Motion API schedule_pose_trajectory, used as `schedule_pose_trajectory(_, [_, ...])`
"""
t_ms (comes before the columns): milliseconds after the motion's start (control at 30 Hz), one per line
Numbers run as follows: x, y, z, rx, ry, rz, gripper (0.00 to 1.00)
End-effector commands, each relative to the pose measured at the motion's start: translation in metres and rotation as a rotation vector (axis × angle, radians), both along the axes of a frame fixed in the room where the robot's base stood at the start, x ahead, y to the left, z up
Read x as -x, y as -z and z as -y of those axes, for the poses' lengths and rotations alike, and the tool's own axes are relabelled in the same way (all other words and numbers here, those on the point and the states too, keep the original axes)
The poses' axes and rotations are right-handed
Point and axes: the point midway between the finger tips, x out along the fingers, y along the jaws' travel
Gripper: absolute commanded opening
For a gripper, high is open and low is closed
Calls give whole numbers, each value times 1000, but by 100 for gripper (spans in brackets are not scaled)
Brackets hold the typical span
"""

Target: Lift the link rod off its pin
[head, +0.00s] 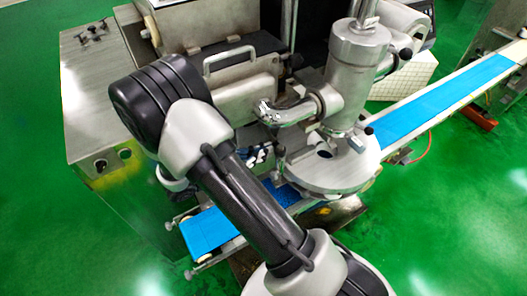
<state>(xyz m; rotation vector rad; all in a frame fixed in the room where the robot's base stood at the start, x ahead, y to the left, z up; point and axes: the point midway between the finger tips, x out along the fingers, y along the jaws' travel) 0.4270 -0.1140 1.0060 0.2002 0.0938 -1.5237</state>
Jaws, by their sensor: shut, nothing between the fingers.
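In the head view my arm rises from the bottom, bends at a black elbow at the upper left and folds down behind itself. A pale wrist part of mine shows at its left side. I do not make out my gripper; my own arm covers that area. Small dark and pale parts (257,156) show just right of the arm, and I cannot tell what they are. I cannot make out the link rod or its pin. The encrusting machine has a steel upright cylinder (357,72), a bent pipe (283,113) and a round plate (325,172).
A steel cabinet (95,85) stands at the left, beside a handled box (240,88). A blue conveyor belt (440,105) runs to the upper right, and its near end (205,231) sticks out below the machine. Green floor (455,220) is free at the right.

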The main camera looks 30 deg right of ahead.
Motion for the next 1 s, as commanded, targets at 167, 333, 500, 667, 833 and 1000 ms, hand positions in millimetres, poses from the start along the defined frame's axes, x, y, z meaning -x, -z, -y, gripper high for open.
schedule_pose_trajectory(167, [1,0,0,2,1,-1,0])
schedule_pose_trajectory(333, [1,1,0,2,1,-1,0])
schedule_pose_trajectory(500, [2,19,-5,2,2,-2,0])
schedule_pose_trajectory(667, [3,38,-22,2,0,0,0])
schedule_pose_trajectory(833, [5,25,-63,1,0,1,0])
schedule_pose_trajectory(1000, [6,20,-92,1,3,-1,0])
